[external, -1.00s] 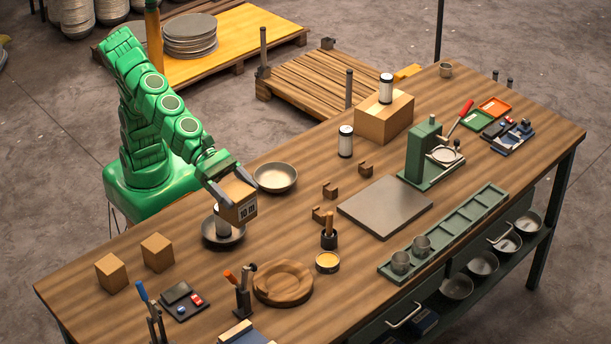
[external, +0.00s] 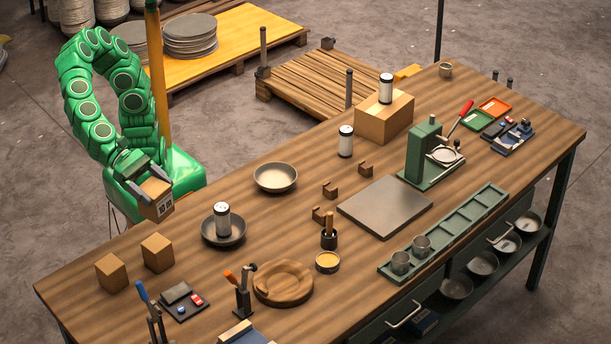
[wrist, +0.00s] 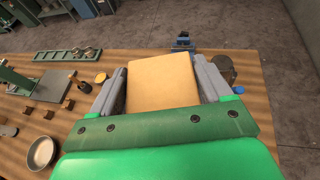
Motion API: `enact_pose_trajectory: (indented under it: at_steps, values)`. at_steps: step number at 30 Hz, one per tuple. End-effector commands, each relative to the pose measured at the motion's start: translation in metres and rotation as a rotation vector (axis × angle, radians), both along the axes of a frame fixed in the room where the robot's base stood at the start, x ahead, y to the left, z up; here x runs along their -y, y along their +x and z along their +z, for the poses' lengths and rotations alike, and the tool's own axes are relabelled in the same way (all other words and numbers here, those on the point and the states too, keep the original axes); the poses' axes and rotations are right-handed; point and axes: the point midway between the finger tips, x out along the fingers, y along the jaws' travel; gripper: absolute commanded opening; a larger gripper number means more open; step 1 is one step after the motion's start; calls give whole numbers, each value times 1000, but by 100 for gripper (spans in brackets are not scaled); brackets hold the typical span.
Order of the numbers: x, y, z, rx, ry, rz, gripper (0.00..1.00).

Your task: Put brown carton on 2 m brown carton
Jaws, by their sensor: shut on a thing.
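In the wrist view the held carton (wrist: 163,84) fills the space between the two grey fingers. Two plain brown cartons, one at the far left (external: 111,272) and one beside it (external: 158,253), stand apart on the table, below the held one in the external view. No "2 m" marking is readable on them.
A dark bowl (external: 205,235) with a white can (external: 222,218) in it stands right of the cartons. An empty metal bowl (external: 275,188) is behind it. A larger carton (external: 372,126) carries another can. A small dark tray (external: 196,309) lies in front.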

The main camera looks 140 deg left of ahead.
Motion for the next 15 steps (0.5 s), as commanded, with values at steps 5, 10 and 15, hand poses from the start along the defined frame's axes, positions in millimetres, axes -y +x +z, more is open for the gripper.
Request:
enact_pose_trajectory:
  at_steps: [5, 10, 15]
  values:
    - [14, -33, -5, 1, 2, 20, 36]
    - [23, -64, -9, 1, 1, 41, 36]
    - [30, -94, -14, 2, 0, 59, 36]
